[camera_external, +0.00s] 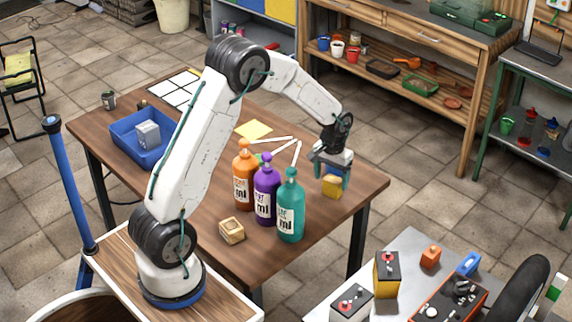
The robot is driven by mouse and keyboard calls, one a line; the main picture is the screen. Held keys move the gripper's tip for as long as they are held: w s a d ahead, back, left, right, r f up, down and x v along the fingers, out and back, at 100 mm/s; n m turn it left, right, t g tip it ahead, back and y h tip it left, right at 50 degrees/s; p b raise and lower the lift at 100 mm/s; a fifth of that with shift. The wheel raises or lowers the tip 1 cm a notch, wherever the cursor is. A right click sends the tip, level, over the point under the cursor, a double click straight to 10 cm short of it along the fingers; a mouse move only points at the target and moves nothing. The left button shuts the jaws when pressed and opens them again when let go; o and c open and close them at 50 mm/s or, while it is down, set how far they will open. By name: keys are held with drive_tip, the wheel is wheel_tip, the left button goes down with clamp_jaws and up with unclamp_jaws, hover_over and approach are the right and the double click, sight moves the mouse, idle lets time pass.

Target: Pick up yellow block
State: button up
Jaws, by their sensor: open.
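A small yellow block (331,186) is near the right end of the brown wooden table (225,250). My gripper (332,176) is directly over the yellow block, with its fingers pointing down. The fingers are open. The nearer finger hides part of the scene behind it, and I cannot tell whether the fingers straddle the block or touch it.
Orange (244,178), purple (265,192) and teal (291,208) bottles stand left of my gripper. A wooden block (232,230) lies in front of them. A blue tray (127,147) holding a grey block (148,134) is at the left. White strips (285,151) lie behind the bottles.

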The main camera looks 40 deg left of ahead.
sight(331, 181)
wheel_tip(331, 181, down, 4)
drive_tip(key=shift+f, duration=0.25)
drive_tip(key=c, duration=1.1)
drive_tip(key=shift+o, duration=0.2)
drive_tip(key=shift+r, duration=0.15)
